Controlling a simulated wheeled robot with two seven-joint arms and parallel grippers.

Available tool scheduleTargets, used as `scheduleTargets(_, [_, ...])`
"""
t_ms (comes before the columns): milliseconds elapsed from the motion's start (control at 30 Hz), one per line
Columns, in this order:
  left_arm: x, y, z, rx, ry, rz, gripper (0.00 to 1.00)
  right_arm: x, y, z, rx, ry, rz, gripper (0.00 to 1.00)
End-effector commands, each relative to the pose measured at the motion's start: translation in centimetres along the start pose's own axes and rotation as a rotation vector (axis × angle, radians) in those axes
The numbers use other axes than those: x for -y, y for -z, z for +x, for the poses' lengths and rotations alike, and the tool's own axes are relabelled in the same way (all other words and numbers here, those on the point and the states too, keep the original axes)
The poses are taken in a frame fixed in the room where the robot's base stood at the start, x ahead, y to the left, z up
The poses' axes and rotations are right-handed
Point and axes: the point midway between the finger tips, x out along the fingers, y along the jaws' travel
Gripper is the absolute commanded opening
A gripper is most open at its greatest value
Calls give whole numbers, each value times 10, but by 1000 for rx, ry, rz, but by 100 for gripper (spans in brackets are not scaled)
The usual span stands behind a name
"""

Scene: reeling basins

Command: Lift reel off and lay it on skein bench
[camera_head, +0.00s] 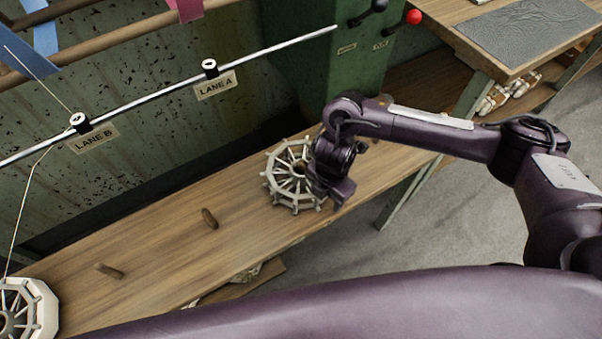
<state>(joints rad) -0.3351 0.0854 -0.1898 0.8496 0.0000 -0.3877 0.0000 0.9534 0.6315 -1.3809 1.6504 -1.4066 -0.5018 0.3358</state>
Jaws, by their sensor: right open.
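A pale spoked reel (289,187) lies on the wooden bench (165,245), near the bench's right part. My right gripper (335,192) is at the right side of this reel, over its edge, and hides part of its rim; I cannot tell whether they touch. The gripper is open. A second pale reel (40,308) is at the lower left, cut off by the frame, with a thread running up from it. My left gripper is not in view.
A green housing (310,60) with levers stands behind. A side table (480,14) holds a grey mat (530,30).

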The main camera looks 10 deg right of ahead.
Motion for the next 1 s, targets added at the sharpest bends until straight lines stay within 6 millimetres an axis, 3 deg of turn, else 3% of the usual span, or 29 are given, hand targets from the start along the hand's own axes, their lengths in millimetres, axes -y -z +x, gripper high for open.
scheduleTargets(67, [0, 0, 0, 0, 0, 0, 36, 0, 0, 0, 0, 0, 0, 51])
scheduleTargets(467, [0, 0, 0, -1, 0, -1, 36, 0, 0, 0, -1, 0, 0, 0])
scheduleTargets(800, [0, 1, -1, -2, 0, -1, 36, -1, 0, -3, -1, -2, 0, 0])
scheduleTargets(1000, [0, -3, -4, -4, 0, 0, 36, -2, 0, -21, -1, -5, -1, 0])
